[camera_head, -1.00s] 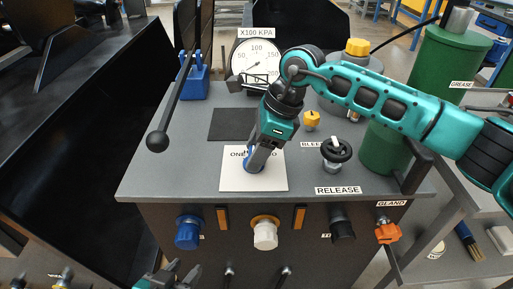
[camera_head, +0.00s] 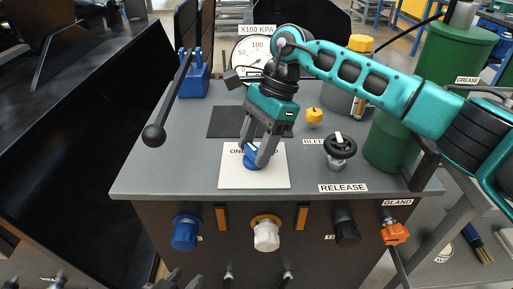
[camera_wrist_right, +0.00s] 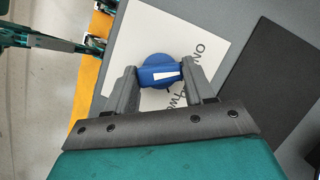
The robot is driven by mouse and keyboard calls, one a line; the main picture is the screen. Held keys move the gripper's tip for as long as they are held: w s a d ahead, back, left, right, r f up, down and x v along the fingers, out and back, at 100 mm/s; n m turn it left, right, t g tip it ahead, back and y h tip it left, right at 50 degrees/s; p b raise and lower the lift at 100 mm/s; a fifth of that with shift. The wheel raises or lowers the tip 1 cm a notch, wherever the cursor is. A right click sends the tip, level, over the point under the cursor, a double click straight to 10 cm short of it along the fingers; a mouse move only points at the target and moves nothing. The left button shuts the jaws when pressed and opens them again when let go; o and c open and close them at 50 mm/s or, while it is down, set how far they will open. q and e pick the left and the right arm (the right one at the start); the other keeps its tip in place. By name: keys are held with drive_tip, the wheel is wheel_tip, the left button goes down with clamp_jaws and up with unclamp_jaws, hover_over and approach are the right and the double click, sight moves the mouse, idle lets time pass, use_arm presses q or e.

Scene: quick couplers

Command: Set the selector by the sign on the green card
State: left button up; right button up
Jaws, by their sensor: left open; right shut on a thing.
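The selector is a blue round knob (camera_head: 251,158) with a raised grip and a white pointer bar. It sits on a white plate (camera_head: 272,177) whose lettering, partly covered, includes "ON" and "TWO". My right gripper (camera_head: 254,160) comes down from above, with one finger on each side of the knob, shut on its grip. The right wrist view shows the knob (camera_wrist_right: 157,71) between both fingers. My left gripper (camera_head: 178,280) is open, cut off by the bottom edge, well in front of the bench and away from the knob. I see no green card.
Right of the plate is a black RELEASE handwheel (camera_head: 340,147), with a yellow knob (camera_head: 314,116) behind it. A dark pad (camera_head: 226,122) lies behind the plate. A lever with a black ball (camera_head: 154,136) stands at left. The gauge (camera_head: 254,52) is partly hidden by my right arm.

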drive_tip(key=shift+n, duration=0.8)
drive_tip(key=shift+n+h+b, duration=0.3)
drive_tip(key=shift+b, duration=0.05)
drive_tip(key=shift+g, duration=0.3)
drive_tip(key=o, duration=1)
drive_tip(key=shift+o, duration=0.2)
drive_tip(key=shift+r, duration=0.1)
drive_tip(key=p+v, duration=0.2)
drive_tip(key=v, duration=1)
drive_tip(key=shift+w+r+p, duration=0.15)
drive_tip(key=shift+r+p, duration=0.2)
